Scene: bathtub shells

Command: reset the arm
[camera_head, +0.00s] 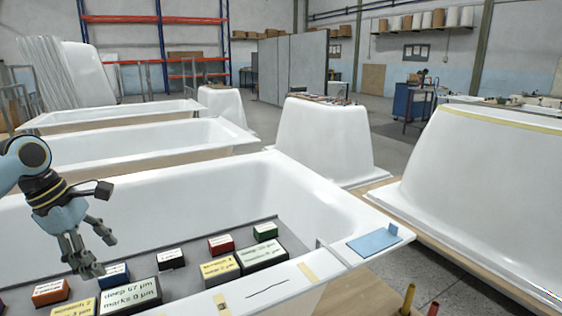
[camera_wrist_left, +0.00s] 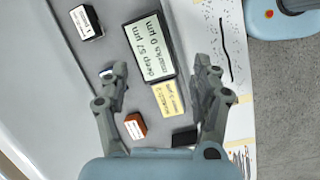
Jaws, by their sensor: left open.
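My left gripper (camera_head: 98,254) comes in from the left in the head view and hangs over the near bathtub shell (camera_head: 310,190). Its fingers point down and are spread apart, with nothing between them. A yellow-labelled block (camera_wrist_left: 170,98) lies between the fingers in that picture, and an orange block (camera_wrist_left: 135,126) is close by the left finger. My right gripper is not in view.
Several labelled blocks, among them a red one (camera_head: 221,244) and a green one (camera_head: 265,231), stand on a grey tray (camera_head: 190,241) in the near tub. A blue plate (camera_head: 375,241) lies on its right rim. Upturned shells (camera_head: 325,140) stand behind and right.

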